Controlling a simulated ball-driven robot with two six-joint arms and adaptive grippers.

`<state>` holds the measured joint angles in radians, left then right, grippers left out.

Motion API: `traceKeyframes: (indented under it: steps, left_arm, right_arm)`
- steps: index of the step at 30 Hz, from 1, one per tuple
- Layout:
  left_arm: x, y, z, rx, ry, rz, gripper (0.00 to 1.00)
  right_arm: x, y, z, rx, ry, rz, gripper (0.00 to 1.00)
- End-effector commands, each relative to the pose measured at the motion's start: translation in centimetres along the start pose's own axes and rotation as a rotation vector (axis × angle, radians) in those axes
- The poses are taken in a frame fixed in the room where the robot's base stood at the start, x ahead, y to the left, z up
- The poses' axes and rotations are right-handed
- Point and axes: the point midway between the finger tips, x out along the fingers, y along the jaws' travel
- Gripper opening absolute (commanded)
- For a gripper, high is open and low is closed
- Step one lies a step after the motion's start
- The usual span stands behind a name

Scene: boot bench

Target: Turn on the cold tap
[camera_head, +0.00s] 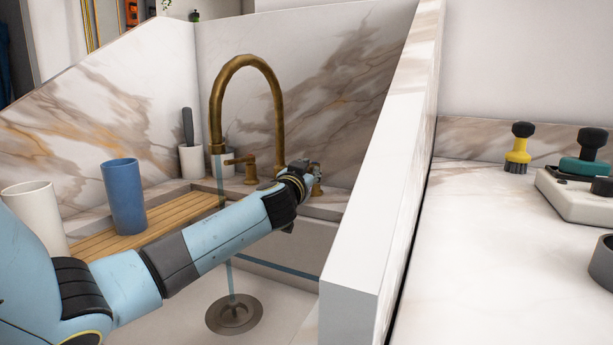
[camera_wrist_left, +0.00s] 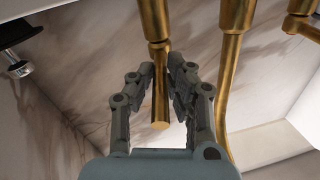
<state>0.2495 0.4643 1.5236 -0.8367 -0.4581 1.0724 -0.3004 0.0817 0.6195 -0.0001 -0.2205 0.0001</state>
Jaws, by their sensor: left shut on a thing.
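The brass tap (camera_head: 278,100) stands at the back of the sink, with its curved spout ending at the left. One brass handle (camera_head: 245,162) is beside the tap's base, and another brass handle (camera_head: 317,187) is at its right, partly hidden by my left gripper (camera_head: 308,172). In the left wrist view, my left gripper (camera_wrist_left: 161,76) is shut on a brass lever (camera_wrist_left: 160,112), with a finger on each side and the lever's round end showing between them. A thin pale blue streak (camera_head: 230,279), which looks like water, runs from the spout toward the drain. Labels for cold or hot cannot be seen.
A blue cup (camera_head: 124,196) and a white cup (camera_head: 36,215) stand at the left by a slatted wooden board (camera_head: 150,224). The round drain (camera_head: 234,314) is in the basin. A marble partition (camera_head: 385,190) rises to the right of my arm. Brushes stand on the right counter (camera_head: 490,240).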

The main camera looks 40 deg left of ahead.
Motion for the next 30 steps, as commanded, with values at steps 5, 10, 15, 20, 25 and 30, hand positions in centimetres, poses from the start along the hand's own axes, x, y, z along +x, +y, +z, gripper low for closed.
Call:
traceKeyframes:
  steps: [5, 10, 15, 20, 25, 30]
  left_arm:
    - [0.0, 0.0, 0.0, -0.001, -0.002, 0.001, 0.17]
    - [0.0, 0.0, 0.0, -0.001, -0.001, 0.001, 0.37]
    - [0.0, 0.0, 0.0, -0.001, -0.001, 0.001, 0.37]
    - [-0.6, 0.0, 0.1, 0.0, -0.001, 0.002, 0.37]
    - [-3.5, 0.0, 0.1, 0.001, -0.002, 0.004, 0.37]
    - [-7.5, 0.0, 0.2, 0.002, -0.002, 0.004, 0.37]
  right_arm:
    - [-0.1, 0.0, 0.0, 0.0, 0.0, 0.0, 0.4]
    - [-0.1, 0.0, 0.0, 0.0, 0.001, 0.0, 0.4]
    - [-0.1, 0.0, 0.0, 0.0, 0.001, 0.0, 0.4]
    - [-0.1, -0.1, -0.1, 0.001, 0.002, -0.001, 0.4]
    - [-0.1, -0.1, -0.1, 0.001, 0.002, -0.001, 0.4]
    - [-0.1, -0.1, -0.1, 0.001, 0.002, -0.002, 0.4]
